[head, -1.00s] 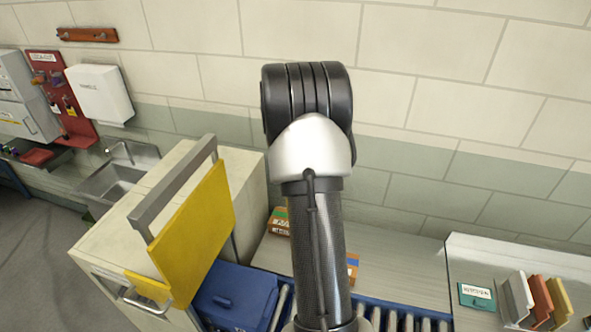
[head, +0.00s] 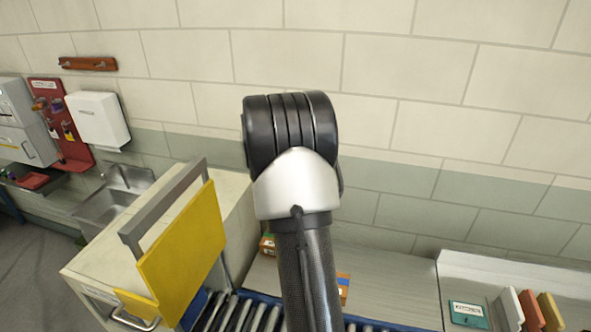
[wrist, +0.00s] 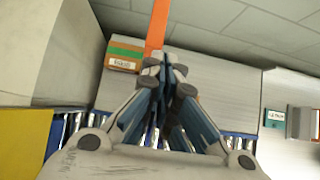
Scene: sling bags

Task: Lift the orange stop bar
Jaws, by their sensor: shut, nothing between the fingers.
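The orange stop bar (wrist: 158,24) shows in the wrist view as an upright orange strip. It runs from the top edge down to just behind my fingertips, where its lower end is hidden. My gripper (wrist: 167,62) is shut and empty, its fingertips in line with the bar. I cannot tell whether they touch it. In the head view my arm blocks the middle, and neither gripper nor bar can be made out.
A yellow panel (head: 185,255) on a cream cabinet (head: 95,262) stands left of the roller conveyor (head: 238,312). A brown box with a green band (wrist: 124,56) sits behind the conveyor. Upright folders (head: 532,310) stand at right.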

